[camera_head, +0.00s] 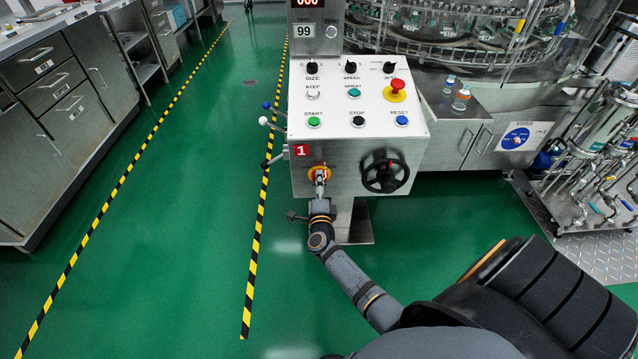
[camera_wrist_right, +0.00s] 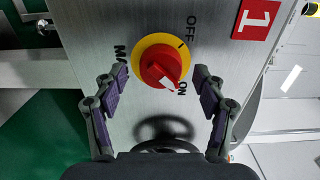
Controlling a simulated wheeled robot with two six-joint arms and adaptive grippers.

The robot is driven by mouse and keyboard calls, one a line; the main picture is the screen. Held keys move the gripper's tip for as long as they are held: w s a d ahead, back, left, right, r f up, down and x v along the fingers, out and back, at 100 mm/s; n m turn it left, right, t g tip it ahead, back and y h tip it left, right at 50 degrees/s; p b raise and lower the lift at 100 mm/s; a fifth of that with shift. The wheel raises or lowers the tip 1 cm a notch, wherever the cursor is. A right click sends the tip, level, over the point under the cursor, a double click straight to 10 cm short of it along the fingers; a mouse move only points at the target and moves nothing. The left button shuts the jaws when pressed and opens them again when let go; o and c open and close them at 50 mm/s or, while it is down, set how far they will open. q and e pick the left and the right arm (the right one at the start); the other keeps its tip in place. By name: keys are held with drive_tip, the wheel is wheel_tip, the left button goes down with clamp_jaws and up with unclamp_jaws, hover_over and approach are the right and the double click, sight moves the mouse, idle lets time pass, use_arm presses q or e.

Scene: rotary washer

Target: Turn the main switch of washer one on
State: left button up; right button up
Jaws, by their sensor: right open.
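The main switch is a red rotary knob on a yellow ring (camera_head: 319,171), low on the front of the steel control box marked with a red 1 (camera_head: 302,150). In the right wrist view the red knob (camera_wrist_right: 158,68) sits between OFF and ON labels, with the MAIN label partly hidden. Its white-marked end points toward ON. My right gripper (camera_wrist_right: 157,72) is open, with one finger on each side of the knob and a visible gap to it. In the head view my right gripper (camera_head: 320,186) is in front of the switch. My left gripper is not in view.
A black handwheel (camera_head: 385,172) is right of the switch. Buttons and a red emergency stop (camera_head: 398,86) are on the panel top. Levers with ball knobs (camera_head: 264,121) stick out at the left side. Open green floor lies left of the box.

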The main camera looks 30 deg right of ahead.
drive_tip(key=v, duration=1.1)
drive_tip(key=shift+d, duration=0.1)
